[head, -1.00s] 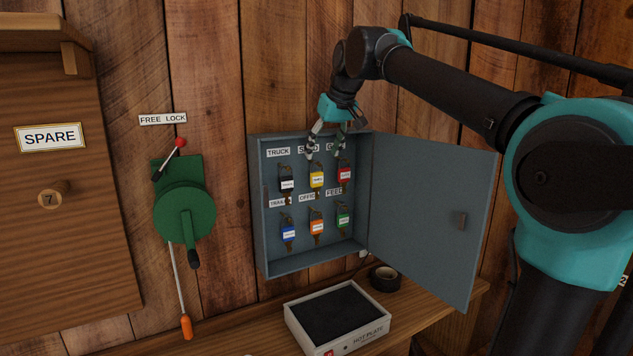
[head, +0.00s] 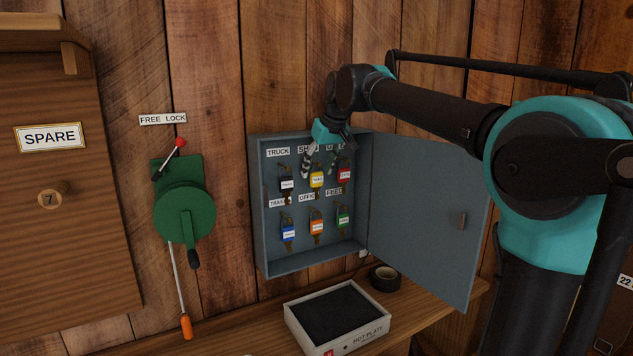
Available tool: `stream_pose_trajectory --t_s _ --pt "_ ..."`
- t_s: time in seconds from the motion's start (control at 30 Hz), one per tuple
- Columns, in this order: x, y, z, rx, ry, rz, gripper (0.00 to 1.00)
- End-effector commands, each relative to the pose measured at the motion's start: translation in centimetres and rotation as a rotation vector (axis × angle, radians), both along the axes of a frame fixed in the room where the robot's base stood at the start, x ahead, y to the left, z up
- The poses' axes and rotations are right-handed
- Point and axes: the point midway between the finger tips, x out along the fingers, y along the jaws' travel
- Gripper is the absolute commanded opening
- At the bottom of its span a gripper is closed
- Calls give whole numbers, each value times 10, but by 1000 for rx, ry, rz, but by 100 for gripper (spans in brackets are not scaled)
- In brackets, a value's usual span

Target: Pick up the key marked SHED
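The grey key cabinet (head: 259,215) is open on the wall, with keys on tagged hooks in two rows. The yellow-tagged key (head: 317,180) hangs in the upper middle, under a label starting with "S" that my gripper partly covers. My gripper (head: 319,172) points down at the cabinet's top opening. Its fingers are spread apart, one on each side above the yellow-tagged key, and nothing shows between them. Whether they touch the key cannot be told.
The cabinet door (head: 425,215) stands open to the right. Below hang blue (head: 289,233), orange (head: 317,227) and green (head: 343,217) tagged keys. A hot plate (head: 337,318) and black tape roll (head: 385,278) lie on the shelf. A green winch (head: 184,212) is at left.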

Motion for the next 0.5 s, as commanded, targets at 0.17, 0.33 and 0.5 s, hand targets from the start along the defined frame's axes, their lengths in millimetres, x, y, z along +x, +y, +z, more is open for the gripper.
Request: stream_pose_trajectory --t_s 0.17,0.33,0.5 --pt "0 0 0 0 0 0 30" --pt "0 0 0 0 0 0 9" --pt "0 0 0 0 0 0 7"
